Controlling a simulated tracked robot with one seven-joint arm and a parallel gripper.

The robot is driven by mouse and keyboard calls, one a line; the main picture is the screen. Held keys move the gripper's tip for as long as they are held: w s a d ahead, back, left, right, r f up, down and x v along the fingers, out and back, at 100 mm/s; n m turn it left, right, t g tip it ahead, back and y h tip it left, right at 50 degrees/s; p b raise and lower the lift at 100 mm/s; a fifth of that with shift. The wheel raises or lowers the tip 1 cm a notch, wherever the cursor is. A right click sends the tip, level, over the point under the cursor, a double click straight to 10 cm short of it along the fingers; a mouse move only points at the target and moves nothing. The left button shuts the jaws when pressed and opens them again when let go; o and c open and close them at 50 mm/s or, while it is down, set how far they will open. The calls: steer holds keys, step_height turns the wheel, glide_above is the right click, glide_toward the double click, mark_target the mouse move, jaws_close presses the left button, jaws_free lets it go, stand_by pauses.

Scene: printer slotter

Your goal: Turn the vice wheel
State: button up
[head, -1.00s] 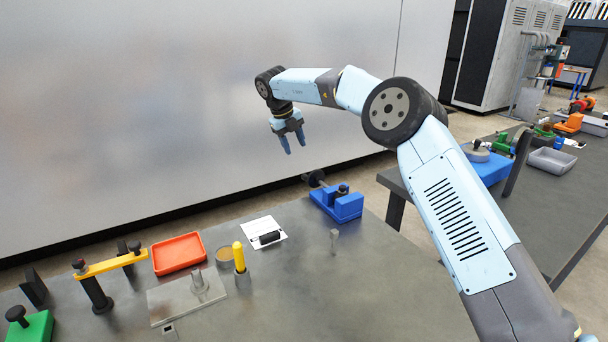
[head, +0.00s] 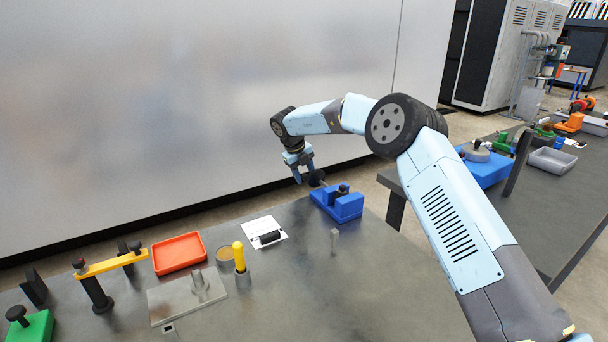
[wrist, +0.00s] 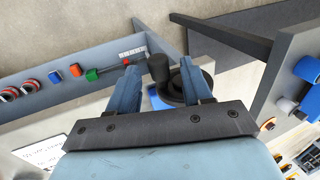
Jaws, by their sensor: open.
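The blue vice (head: 345,206) sits at the far edge of the table, with its black wheel (head: 317,178) at its back left end. My gripper (head: 304,174) is open and points down at the wheel, close beside or over it in the head view. In the wrist view, the dark wheel (wrist: 174,92) and its upright knob (wrist: 158,68) show between the two light blue fingers, nearer the right one. I cannot tell whether a finger touches the wheel. Part of the vice is hidden behind my gripper in the wrist view.
A red tray (head: 179,253), a yellow peg (head: 239,256), a metal plate (head: 187,300) and a yellow bar (head: 110,264) on posts stand at the left of the table. A second bench (head: 545,215) is at the right. A grey wall rises behind.

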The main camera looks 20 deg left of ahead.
jaws_close()
stand_by(0.5)
steer(key=shift+s+a+f, duration=0.1)
steer(key=shift+s+a+f+t+h, duration=0.1)
steer(key=shift+f+t+h, duration=0.15)
steer(key=shift+t+h, duration=0.3)
steer(key=shift+s+a+f+t+h, duration=0.1)
steer(key=shift+f+t+h, duration=0.15)
steer(key=shift+t+h, duration=0.3)
steer(key=shift+w+d+f+t+h, duration=0.1)
steer(key=shift+f+t+h, duration=0.45)
steer(key=shift+t+h, duration=0.65)
steer(key=shift+w+d+f+t+h, duration=0.1)
steer(key=shift+f+t+h, duration=0.6)
steer(key=shift+t, duration=0.7)
steer(key=shift+w+d+f+t+h, duration=0.1)
steer(key=shift+f+t+h, duration=0.3)
steer(key=shift+t+h, duration=0.85)
steer(key=shift+f, duration=0.1)
